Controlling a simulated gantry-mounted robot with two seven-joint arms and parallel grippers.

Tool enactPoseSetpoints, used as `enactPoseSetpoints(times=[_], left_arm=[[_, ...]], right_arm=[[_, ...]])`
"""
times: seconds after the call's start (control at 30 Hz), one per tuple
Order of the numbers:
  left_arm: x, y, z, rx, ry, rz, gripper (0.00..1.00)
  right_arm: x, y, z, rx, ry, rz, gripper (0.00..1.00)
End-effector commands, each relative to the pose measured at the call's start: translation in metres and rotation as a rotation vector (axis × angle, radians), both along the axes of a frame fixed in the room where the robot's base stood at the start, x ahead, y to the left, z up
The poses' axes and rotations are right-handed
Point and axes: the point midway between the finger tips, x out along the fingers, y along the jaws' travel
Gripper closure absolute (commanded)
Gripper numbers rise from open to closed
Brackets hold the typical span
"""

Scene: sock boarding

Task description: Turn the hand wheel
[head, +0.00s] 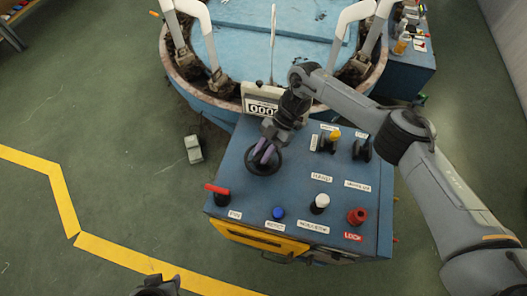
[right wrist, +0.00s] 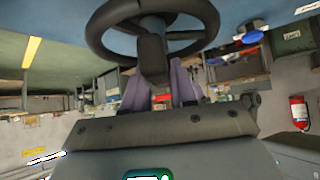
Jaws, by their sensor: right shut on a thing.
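The black hand wheel (head: 252,165) stands on the blue control panel at its upper left, next to a counter (head: 262,104) with white digits. My right gripper (head: 265,153) reaches in from the right and is at the wheel. In the right wrist view my right gripper (right wrist: 175,85) has its purple fingers shut on the wheel's black handle (right wrist: 151,62). The wheel's rim (right wrist: 105,22) shows above the fingers. A dark part at the bottom edge of the head view may be my left gripper; its fingers cannot be made out.
The blue panel (head: 225,180) carries a red lever (head: 217,189), a blue button (head: 278,213), a white-topped knob (head: 321,202), a red knob (head: 357,215) and a yellow-topped knob (head: 334,134). A round machine (head: 177,72) stands behind. A small grey box (head: 193,149) lies on the open floor at left.

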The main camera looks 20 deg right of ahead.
Motion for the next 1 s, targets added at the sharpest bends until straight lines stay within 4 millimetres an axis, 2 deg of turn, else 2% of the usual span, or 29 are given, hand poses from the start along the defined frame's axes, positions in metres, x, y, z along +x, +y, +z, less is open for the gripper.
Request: enactPoseSetpoints(times=[0.27,0.3,0.4,0.77,1.0], left_arm=[[0.000,-0.001,0.000,-0.004,0.000,0.003,0.57],[0.000,-0.001,0.000,-0.006,0.000,0.004,0.57],[0.000,-0.002,0.000,-0.011,0.000,0.006,0.57],[0.000,-0.003,0.001,-0.013,0.000,0.008,0.57],[0.000,-0.002,0.001,-0.007,0.000,0.004,0.57]], right_arm=[[0.000,0.000,-0.001,-0.001,0.001,0.000,1.00],[0.000,0.000,-0.001,-0.001,0.001,0.000,0.69],[0.000,0.000,-0.001,0.000,0.001,-0.001,0.54],[0.001,-0.001,0.002,0.000,0.000,0.000,0.53],[0.009,-0.019,0.021,-0.003,-0.004,-0.002,0.53]])
